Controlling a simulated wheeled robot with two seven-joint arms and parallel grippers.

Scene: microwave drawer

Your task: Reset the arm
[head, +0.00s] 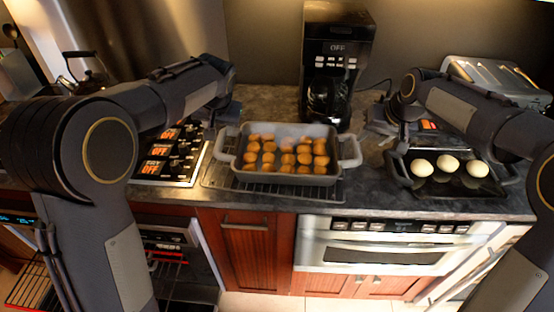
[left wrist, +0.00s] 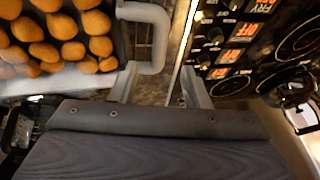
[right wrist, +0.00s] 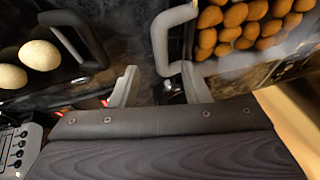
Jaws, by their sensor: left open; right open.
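My right gripper (head: 397,132) is open, between the dish and a black tray (head: 440,187). In the right wrist view its fingers (right wrist: 160,88) are apart with nothing held, and the dish's other handle (right wrist: 160,40) lies just beyond. Both arms reach forward over the counter.
The dish holds several round brown pieces (head: 287,150) and sits on a wire rack (head: 215,178). The black tray holds 3 pale balls (head: 449,164). A coffee maker (head: 335,60), toaster (head: 495,75) and kettle (head: 85,75) stand behind. A microwave drawer (head: 385,252) is below the counter.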

